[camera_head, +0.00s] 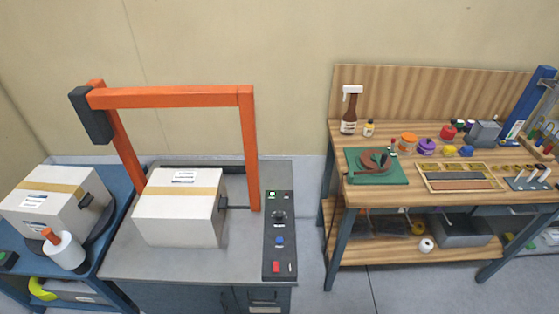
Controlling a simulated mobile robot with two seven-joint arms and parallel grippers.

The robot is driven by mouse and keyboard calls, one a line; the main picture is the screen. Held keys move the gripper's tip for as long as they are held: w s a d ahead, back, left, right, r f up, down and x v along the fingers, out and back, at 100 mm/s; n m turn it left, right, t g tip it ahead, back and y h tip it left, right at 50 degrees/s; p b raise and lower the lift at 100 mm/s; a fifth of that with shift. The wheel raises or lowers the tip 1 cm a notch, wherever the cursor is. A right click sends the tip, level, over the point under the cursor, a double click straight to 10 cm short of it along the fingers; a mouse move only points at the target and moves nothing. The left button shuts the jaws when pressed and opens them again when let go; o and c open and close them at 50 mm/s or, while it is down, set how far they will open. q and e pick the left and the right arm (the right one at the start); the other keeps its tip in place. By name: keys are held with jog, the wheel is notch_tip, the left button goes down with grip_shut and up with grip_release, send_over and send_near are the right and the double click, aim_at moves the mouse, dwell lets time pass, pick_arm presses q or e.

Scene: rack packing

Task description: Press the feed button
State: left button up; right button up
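A dark control panel (268,252) lies on the right side of the grey machine table. From back to front it carries a small lit green element (272,195), a black knob (279,217), a blue button (280,241) and a red button (276,267). A small pale switch stands beside the red one. No label is readable, so I cannot tell which is the feed button. Neither of my grippers is in view, and nothing touches the panel.
A taped white box (178,221) sits on the machine table, under an orange frame (170,97). A wooden workbench (440,203) with tools stands right, past a floor gap.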

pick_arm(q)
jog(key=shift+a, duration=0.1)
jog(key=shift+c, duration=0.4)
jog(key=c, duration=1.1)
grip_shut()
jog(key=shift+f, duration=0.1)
